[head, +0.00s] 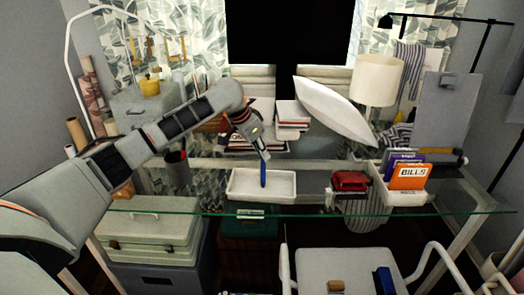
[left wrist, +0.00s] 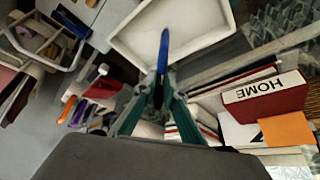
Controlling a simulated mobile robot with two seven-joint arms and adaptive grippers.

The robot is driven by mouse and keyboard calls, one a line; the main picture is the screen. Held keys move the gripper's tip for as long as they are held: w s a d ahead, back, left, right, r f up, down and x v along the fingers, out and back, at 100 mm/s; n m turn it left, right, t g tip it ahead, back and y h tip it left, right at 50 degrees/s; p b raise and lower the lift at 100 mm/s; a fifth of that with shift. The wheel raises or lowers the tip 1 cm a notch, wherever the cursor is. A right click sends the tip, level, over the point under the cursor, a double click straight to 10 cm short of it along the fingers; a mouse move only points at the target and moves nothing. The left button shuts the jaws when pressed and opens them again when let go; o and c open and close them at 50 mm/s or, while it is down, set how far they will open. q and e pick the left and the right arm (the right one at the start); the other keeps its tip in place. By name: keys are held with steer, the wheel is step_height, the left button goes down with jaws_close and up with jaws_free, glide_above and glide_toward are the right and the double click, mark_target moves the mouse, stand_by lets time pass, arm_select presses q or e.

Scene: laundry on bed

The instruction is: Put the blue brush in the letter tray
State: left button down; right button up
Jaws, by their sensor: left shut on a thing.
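The blue brush (head: 263,174) hangs upright from my left gripper (head: 262,152), which is shut on its upper end. In the head view its lower end overlaps the inside of the white letter tray (head: 241,187) on the glass desk; whether it touches the tray floor I cannot tell. In the left wrist view the brush (left wrist: 163,50) points away from the gripper fingers (left wrist: 158,95) over the tray floor (left wrist: 188,20). The tray looks empty apart from the brush in it or above it. My right gripper is not in view.
A dark pen cup (head: 177,174) stands left of the tray. A red object (head: 350,182) and a white holder with an orange BILLS folder (head: 410,177) are to the right.

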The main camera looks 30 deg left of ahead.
arm_select(q)
steer(key=shift+f+p, duration=0.15)
steer(key=shift+p, duration=0.3)
steer(key=c, duration=2.1)
jaws_free()
steer(key=b+v, duration=0.1)
steer(key=v, duration=1.1)
steer(key=shift+b, duration=0.4)
steer(key=shift+s, duration=0.1)
